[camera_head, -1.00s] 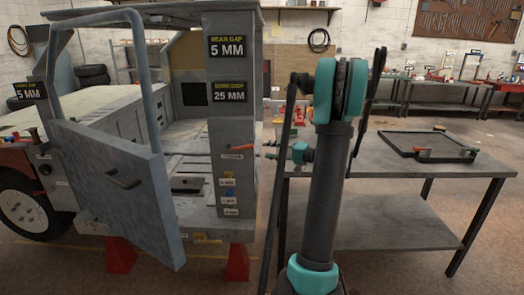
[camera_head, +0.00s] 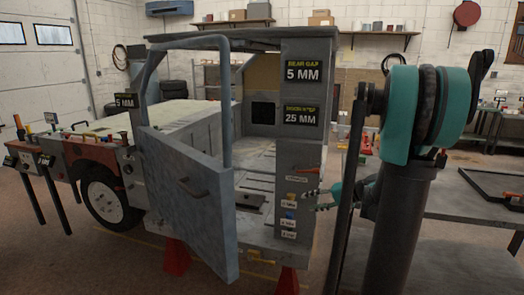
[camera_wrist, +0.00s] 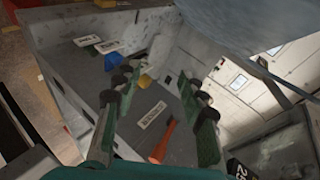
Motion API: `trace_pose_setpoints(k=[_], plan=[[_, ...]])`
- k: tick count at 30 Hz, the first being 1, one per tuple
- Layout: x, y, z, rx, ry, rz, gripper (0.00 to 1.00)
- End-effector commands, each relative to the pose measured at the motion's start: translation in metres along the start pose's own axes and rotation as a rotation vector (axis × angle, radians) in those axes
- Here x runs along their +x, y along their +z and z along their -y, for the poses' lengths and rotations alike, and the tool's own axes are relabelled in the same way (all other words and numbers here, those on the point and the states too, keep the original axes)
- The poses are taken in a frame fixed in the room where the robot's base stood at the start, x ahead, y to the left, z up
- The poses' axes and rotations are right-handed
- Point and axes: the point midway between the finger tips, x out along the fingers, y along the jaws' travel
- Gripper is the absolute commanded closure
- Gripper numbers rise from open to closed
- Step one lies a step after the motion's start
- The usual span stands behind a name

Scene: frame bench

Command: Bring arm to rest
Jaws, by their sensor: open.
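My gripper (camera_head: 322,199) is open and empty in the head view, its fingers pointing left beside the rear post (camera_head: 298,150) of the vehicle body. My arm rises at the right, bent at a large teal joint, with the forearm partly hidden behind it. In the wrist view the two fingers (camera_wrist: 155,90) are spread over a grey panel. An orange-red handle (camera_wrist: 163,141) lies near the right finger, apart from it as far as I can tell. A blue piece (camera_wrist: 145,80) and small white labels show beyond the fingers.
The vehicle's grey door (camera_head: 190,195) hangs open to the left of the post. A bench (camera_head: 455,205) with a dark tray (camera_head: 500,188) stands at the right behind my arm. A tool stand (camera_head: 30,150) is at far left. Open floor lies in front.

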Motion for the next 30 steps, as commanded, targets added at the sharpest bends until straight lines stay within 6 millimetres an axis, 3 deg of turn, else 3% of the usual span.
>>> trace_pose_setpoints(k=[1, 6, 12, 15, 21, 30], plan=[[0.005, 0.026, 0.001, -0.02, 0.061, 0.027, 0.59], [0.009, 0.099, -0.017, -0.103, 0.288, 0.086, 0.59], [-0.01, 0.172, -0.051, -0.243, 0.544, 0.123, 0.59], [-0.025, 0.2, -0.069, -0.322, 0.657, 0.127, 0.59], [-0.05, 0.229, -0.097, -0.448, 0.81, 0.118, 0.59], [-0.059, 0.234, -0.105, -0.491, 0.861, 0.11, 0.59]])
